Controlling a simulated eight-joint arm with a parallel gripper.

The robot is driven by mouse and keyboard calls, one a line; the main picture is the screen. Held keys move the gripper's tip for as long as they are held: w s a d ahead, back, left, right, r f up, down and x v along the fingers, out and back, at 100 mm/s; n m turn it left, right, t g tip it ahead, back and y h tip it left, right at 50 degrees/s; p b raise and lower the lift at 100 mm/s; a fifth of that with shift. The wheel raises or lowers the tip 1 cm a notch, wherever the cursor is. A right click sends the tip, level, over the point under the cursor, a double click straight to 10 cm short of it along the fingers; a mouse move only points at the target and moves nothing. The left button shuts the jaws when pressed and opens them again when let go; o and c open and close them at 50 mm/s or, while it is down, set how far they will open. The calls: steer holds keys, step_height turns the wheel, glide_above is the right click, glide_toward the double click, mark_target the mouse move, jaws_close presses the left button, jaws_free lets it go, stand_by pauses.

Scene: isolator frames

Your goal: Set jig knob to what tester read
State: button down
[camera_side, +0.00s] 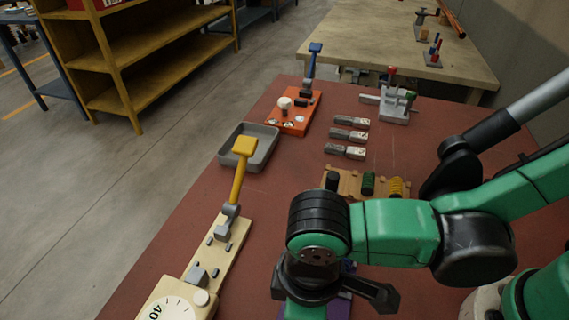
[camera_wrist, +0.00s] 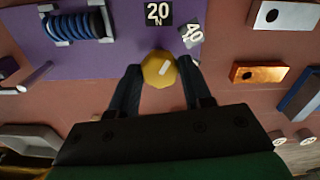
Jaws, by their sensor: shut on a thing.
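The jig has a purple plate (camera_wrist: 100,60), with a blue coil spring (camera_wrist: 75,27) at its upper left in the wrist view. Its yellow knob (camera_wrist: 152,72) has a white mark that slants up and right, roughly toward the "40" label (camera_wrist: 192,36). A "20 N" label (camera_wrist: 158,13) is above the knob. My gripper (camera_wrist: 160,69) is shut on the knob, one dark finger on each side. In the side view my arm hides the knob and most of the jig. A cream tester (camera_side: 228,240) has a yellow lever and a partly visible dial showing "40".
An orange lever fixture (camera_side: 285,124) and a grey tray (camera_side: 226,158) stand behind the cream tester. A wooden rack (camera_side: 350,194) holds dark, green and yellow coils. Several grey tagged pieces (camera_side: 349,134) lie behind it. A grey clamp (camera_side: 398,112) stands at the back.

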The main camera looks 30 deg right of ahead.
steer(key=m, duration=0.5)
steer(key=shift+m, duration=0.4)
stand_by(0.4)
steer(key=shift+c, duration=1.9)
jaws_free()
steer(key=shift+r, duration=2.8)
